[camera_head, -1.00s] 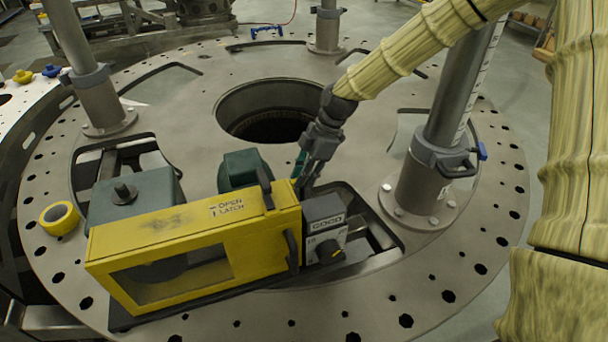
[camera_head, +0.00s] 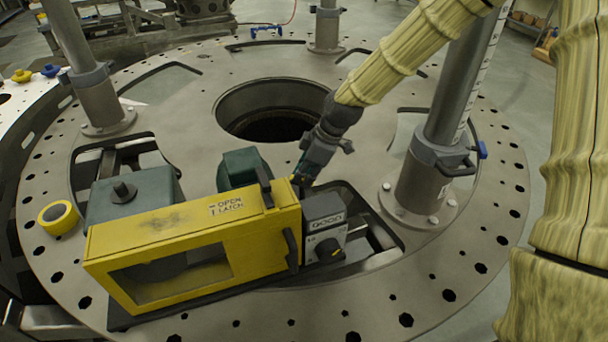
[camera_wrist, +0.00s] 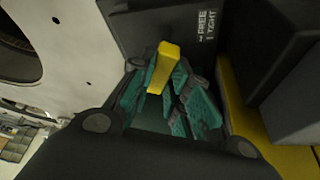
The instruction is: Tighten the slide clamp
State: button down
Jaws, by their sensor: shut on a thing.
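The slide clamp's yellow lever (camera_wrist: 163,62) stands between my teal finger pads in the wrist view. My gripper (camera_wrist: 172,98) is shut on it. A label (camera_wrist: 207,25) reading FREE and TIGHT is on the dark housing beside the lever. I cannot tell which mark the lever lines up with. In the head view my gripper (camera_head: 304,177) is tilted down behind the grey block (camera_head: 324,228) at the right end of the yellow guard; the lever there is mostly hidden.
The yellow guard (camera_head: 190,230) with its OPEN/LATCH label stands left of my gripper. A grey post (camera_head: 430,175) rises to the right. A round hole (camera_head: 270,118) lies behind in the turret plate (camera_head: 180,110). A yellow tape roll (camera_head: 59,217) lies at left.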

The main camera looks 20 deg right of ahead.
jog(key=m+t, duration=0.1)
jog(key=m, duration=0.2)
jog(key=m+t+h, duration=0.1)
jog(key=m, duration=0.2)
jog(key=shift+s+a+h, duration=0.1)
jog(key=shift+a+h, duration=0.05)
jog(key=shift+h, duration=0.15)
jog(key=m+h, duration=0.1)
jog(key=m, duration=0.2)
jog(key=m+h+p, duration=0.1)
jog(key=m, duration=0.2)
jog(key=shift+a+r+m+t, duration=0.1)
jog(key=shift+m+t, duration=0.3)
jog(key=shift+h, duration=0.3)
jog(key=c, duration=1.4)
grip_release()
jog(key=shift+o, duration=0.2)
jog(key=v, duration=1.1)
jog(key=shift+s+r, duration=0.15)
jog(key=shift+r, duration=0.25)
